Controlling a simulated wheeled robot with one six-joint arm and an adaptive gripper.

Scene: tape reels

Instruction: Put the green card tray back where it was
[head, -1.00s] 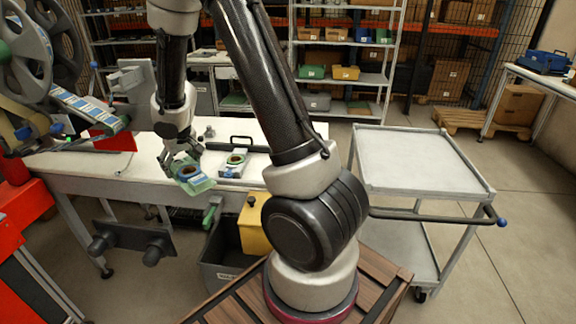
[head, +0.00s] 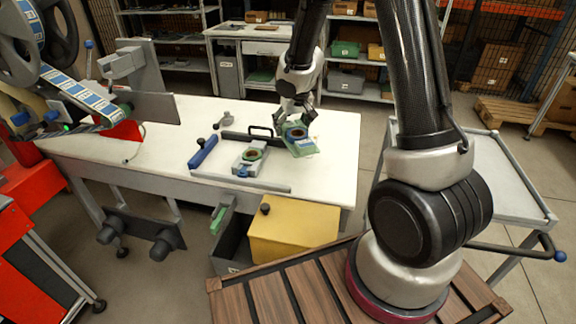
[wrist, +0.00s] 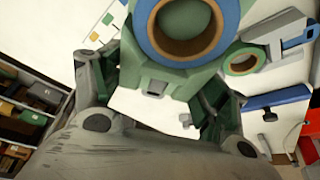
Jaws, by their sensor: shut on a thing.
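The green card tray (head: 301,151) hangs in my gripper (head: 296,112) above the right part of the white worktable (head: 335,180). It carries a reel (head: 297,133) with a blue rim and a brown core. In the wrist view the pale green tray (wrist: 158,82) lies between my two fingers (wrist: 165,100), with the blue-rimmed reel (wrist: 226,22) on top. My gripper is shut on the tray. The gap between the tray's underside and the table cannot be judged exactly.
Small coloured squares (wrist: 92,37) mark a white surface in the wrist view. A reel machine (head: 85,95) stands at the left. A yellow box (head: 295,232) is below the table edge.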

